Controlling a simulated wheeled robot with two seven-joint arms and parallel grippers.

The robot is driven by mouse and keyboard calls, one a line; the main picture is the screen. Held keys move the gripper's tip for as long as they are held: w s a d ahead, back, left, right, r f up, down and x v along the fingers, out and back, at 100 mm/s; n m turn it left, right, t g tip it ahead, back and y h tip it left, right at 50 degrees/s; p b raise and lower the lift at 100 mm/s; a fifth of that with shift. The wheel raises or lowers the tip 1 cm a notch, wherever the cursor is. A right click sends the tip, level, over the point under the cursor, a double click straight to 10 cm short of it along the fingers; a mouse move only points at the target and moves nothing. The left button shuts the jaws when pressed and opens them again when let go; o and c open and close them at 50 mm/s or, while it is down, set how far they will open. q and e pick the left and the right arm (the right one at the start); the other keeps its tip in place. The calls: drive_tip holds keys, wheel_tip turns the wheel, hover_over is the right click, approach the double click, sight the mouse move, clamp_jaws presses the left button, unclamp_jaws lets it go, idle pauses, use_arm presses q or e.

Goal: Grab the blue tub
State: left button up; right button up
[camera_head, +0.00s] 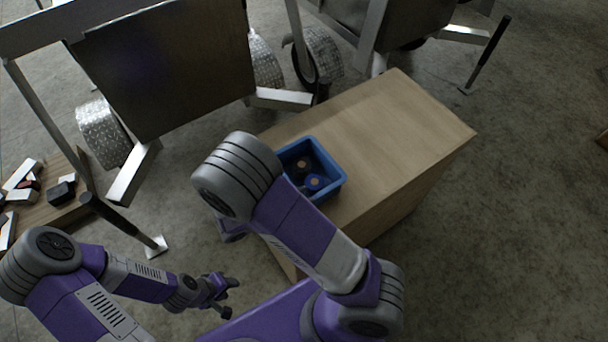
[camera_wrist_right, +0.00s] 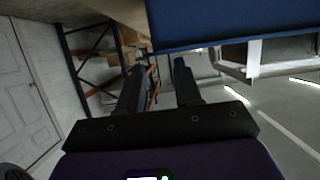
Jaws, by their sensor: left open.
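The blue tub (camera_head: 336,187) sits on the near left part of a wooden box, with small dark and blue items inside. My right arm covers its left side in the head view. In the right wrist view, the tub's blue wall (camera_wrist_right: 230,22) fills the top right, beyond the fingertips. My left gripper (camera_head: 231,298) is open and empty, low over the floor left of the box.
The wooden box top (camera_head: 390,115) is bare right of the tub. Aluminium trailers (camera_head: 165,65) stand behind it. A low wooden surface (camera_head: 50,212) with several loose parts lies at the left. The floor at right (camera_head: 510,230) is clear. Shelving (camera_wrist_right: 90,60) shows in the right wrist view.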

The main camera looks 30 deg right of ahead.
drive_tip(key=b+x, duration=0.2)
drive_tip(key=x, duration=0.5)
drive_tip(key=shift+s, duration=0.1)
clamp_jaws()
idle(1.2)
